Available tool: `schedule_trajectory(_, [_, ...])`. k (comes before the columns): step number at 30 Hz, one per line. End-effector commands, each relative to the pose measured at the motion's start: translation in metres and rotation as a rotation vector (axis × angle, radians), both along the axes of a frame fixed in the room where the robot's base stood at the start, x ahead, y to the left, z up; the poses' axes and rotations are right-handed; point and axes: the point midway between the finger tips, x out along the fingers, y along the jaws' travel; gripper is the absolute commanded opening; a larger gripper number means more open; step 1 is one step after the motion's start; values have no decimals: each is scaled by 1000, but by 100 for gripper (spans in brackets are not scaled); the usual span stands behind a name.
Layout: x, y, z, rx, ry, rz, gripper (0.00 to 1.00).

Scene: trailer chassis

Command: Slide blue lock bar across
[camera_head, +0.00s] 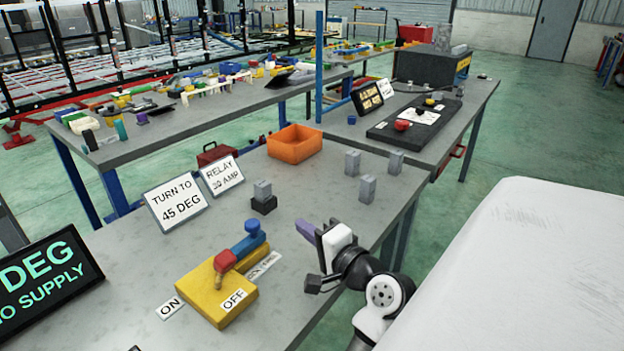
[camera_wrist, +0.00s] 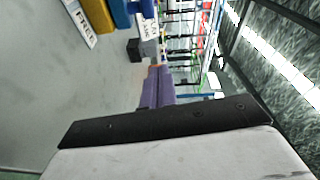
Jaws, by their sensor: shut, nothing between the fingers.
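The blue lock bar (camera_head: 246,244), with a round blue knob on top, lies at the far right end of a yellow switch block (camera_head: 205,291) on the near bench. A red lever (camera_head: 225,261) stands on the block beside the bar. My gripper (camera_head: 304,229) is to the right of the bar, apart from it and above the bench edge, with its purple fingers shut and empty. In the wrist view the fingers (camera_wrist: 158,85) show in the middle. A blue part (camera_wrist: 121,12) and part of the yellow block (camera_wrist: 97,14) are cut off at the top.
ON, OFF and FREE labels lie around the block. A black base with a grey block (camera_head: 263,197) stands behind it. Two signs (camera_head: 175,203), an orange bin (camera_head: 295,144) and several grey blocks are farther back. A dark display (camera_head: 45,285) stands left. Bench right of the block is clear.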

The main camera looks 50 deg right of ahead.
Motion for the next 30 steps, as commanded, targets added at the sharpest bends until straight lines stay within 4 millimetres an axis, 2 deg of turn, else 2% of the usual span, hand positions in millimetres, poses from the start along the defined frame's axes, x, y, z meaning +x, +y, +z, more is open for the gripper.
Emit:
schedule_trajectory(3, [28, -3, 2, 2, 0, 6, 0])
schedule_trajectory(8, [58, -4, -1, 0, 2, 4, 0])
schedule_trajectory(12, [63, 16, -4, -1, 2, 3, 0])
schedule_trajectory(16, [67, 25, -6, 0, 2, 1, 0])
schedule_trajectory(30, [68, 31, -7, -1, 0, 1, 0])
